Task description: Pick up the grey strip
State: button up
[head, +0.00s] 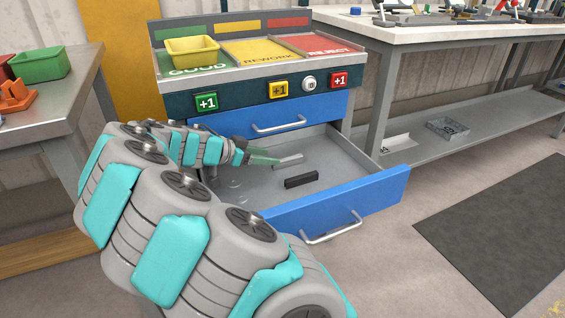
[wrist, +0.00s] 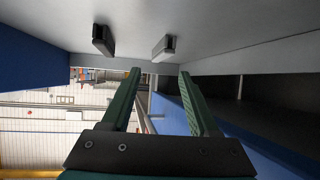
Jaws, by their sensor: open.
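The grey strip (head: 289,160) lies on the floor of the open blue drawer, just beyond my fingertips. It also shows in the wrist view (wrist: 165,47), ahead of the fingers and within the width of the gap between them. My gripper (head: 271,158) is inside the drawer, reaching in from the left, with its green fingers low over the floor. In the wrist view my gripper (wrist: 160,72) is open, with nothing between the fingers. Whether a finger touches the strip cannot be told.
A black block (head: 301,181) lies near the strip, also in the wrist view (wrist: 103,40). The drawer's blue front (head: 360,200) and side walls surround the space. A closed drawer (head: 285,122) is above. A yellow bin (head: 192,51) stands on the cabinet top.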

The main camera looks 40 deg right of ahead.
aim_at(287, 159)
jog(key=p+x, duration=0.1)
jog(key=x, duration=0.6)
jog(key=shift+s+d+f, duration=0.1)
jog(key=shift+d, duration=0.25)
grip_shut()
dwell(0.4)
